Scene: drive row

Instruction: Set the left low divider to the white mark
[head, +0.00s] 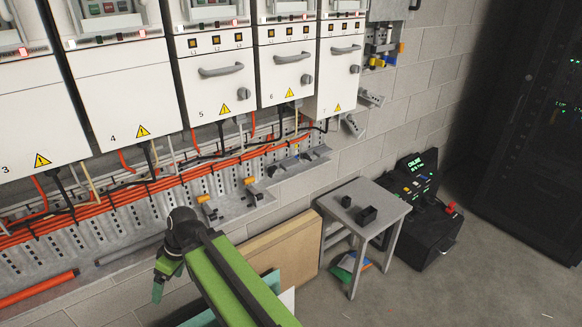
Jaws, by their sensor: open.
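Low grey ledges run under the row of white drive cabinets. The left low ledge (228,208) carries two small upright grey pieces with orange parts, one at its left (207,208) and one at its right (252,194). These look like dividers, but I cannot tell for sure which is the left low divider. I cannot make out a white mark. My gripper (158,290) is open, hanging down at the lower left, in front of the wall and apart from the ledge. My green arm comes up from the bottom edge; its dark wrist stands close to the left piece in the picture.
Orange and black cables (150,187) run along a perforated tray below the cabinets. A small grey table (382,207) with black blocks stands right of a brown board (280,246). A black console (425,215) stands beyond. Floor at the lower right is mostly clear.

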